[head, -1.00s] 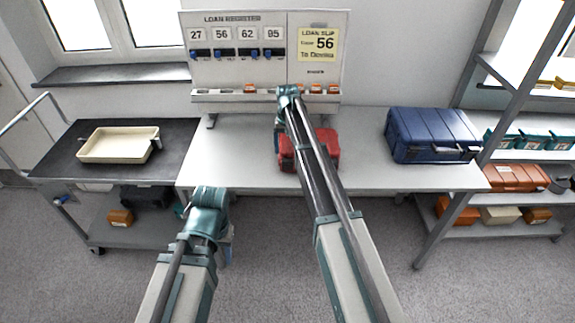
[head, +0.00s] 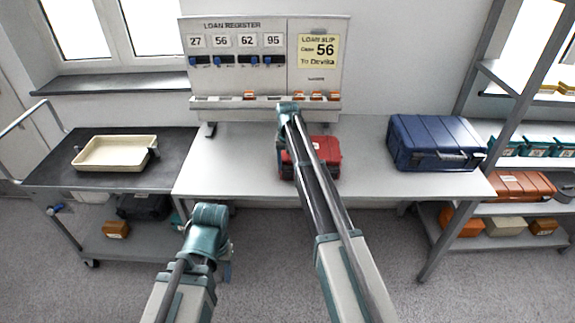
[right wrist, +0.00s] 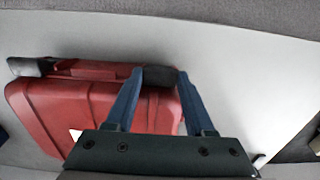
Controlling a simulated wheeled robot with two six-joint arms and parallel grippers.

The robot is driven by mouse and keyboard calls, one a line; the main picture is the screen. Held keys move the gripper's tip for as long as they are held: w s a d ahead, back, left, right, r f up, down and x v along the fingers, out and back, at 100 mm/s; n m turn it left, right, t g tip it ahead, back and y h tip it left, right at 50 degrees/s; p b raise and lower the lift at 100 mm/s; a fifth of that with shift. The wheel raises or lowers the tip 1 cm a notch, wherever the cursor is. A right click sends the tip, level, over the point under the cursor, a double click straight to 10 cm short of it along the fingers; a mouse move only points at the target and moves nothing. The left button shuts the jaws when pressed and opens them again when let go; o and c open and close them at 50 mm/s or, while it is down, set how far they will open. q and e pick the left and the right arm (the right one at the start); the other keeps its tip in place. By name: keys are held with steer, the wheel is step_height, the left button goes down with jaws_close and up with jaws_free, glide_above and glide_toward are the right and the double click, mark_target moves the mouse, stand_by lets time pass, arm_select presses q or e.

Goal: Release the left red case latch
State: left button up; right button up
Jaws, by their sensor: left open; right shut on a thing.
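The red case (head: 326,158) lies on the white table, partly hidden behind my right arm in the head view. In the right wrist view the red case (right wrist: 55,112) fills the lower left, with two dark latches along its upper edge. My right gripper (right wrist: 158,77) has its blue fingers shut on the dark latch at the right end of that edge. The other dark latch (right wrist: 28,67) is at the picture's left, clear of the fingers. This view faces the table's front edge. My left gripper (head: 227,268) is open and empty, low in front of the table; its fingers are barely visible.
A blue case (head: 433,142) stands on the right of the white table (head: 230,165). The loan register board (head: 235,75) stands behind. A cart with a cream tray (head: 112,153) is at the left. Shelves with orange cases (head: 520,186) stand at the right.

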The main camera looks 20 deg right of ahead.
mark_target(288, 173)
jaws_close()
steer(key=shift+s+a+f+t+h+b, duration=0.1)
steer(key=shift+s+t+h+b, duration=0.1)
steer(key=shift+s+t, duration=0.25)
steer(key=shift+s+f+t+h+b, duration=0.15)
steer(key=shift+s+t, duration=0.1)
steer(key=shift+t, duration=0.3)
steer(key=shift+s+a+f+t+b, duration=0.2)
steer(key=shift+s+t+b, duration=0.15)
steer(key=shift+t+b, duration=0.4)
steer(key=t+b, duration=0.2)
steer(key=s+f+t+h+b, duration=0.1)
steer(key=t+b, duration=0.1)
steer(key=b, duration=0.1)
steer(key=t+h+b, duration=0.1)
steer(key=t+b, duration=0.1)
steer(key=shift+s+a+f+b, duration=0.1)
steer(key=shift+s+f+b, duration=0.15)
steer(key=shift+b, duration=0.15)
steer(key=shift+t+b, duration=0.55)
steer(key=shift+b, duration=0.35)
steer(key=shift+r, duration=0.1)
steer(key=o, duration=0.9)
jaws_free()
